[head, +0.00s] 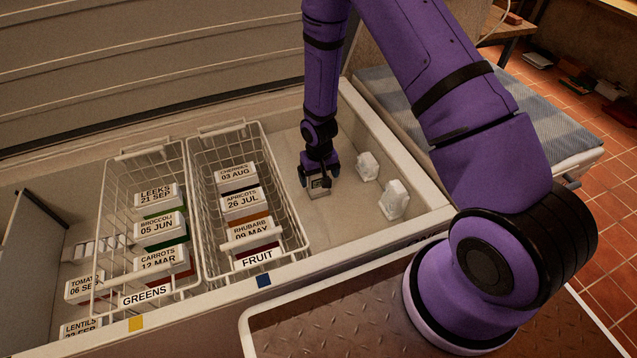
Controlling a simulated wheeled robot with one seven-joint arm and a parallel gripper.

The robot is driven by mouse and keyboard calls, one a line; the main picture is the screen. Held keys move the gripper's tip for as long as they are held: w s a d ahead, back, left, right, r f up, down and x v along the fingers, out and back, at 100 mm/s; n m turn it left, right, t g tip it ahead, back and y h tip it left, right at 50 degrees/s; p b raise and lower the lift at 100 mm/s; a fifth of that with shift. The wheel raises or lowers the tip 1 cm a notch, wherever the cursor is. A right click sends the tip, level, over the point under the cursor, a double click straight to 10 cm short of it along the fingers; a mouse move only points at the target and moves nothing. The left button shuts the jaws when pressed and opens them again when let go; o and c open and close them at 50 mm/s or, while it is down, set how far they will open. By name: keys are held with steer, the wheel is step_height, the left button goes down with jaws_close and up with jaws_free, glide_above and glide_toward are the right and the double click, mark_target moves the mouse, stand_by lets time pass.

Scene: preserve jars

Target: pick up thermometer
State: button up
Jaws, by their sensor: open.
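My gripper (318,182) points down inside the freezer chest, in the bare right compartment, right of the FRUIT basket. It is open, with its fingers low near the floor. A small pale, boxy thing with a dark face (319,187) shows between and below the fingers; it may be the thermometer, but it is small and partly hidden by the gripper. I cannot tell whether the fingers touch it. No other thing that looks like a thermometer shows.
The FRUIT basket (300,232) and GREENS basket (101,218) hold labelled packs. White icy lumps (367,166) (394,199) lie right of my gripper by the chest wall. Bare floor (330,226) lies in front of it. A divider (28,232) stands at left.

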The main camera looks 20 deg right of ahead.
steer(key=shift+f, duration=0.1)
steer(key=c, duration=1.1)
steer(key=shift+r, duration=5.05)
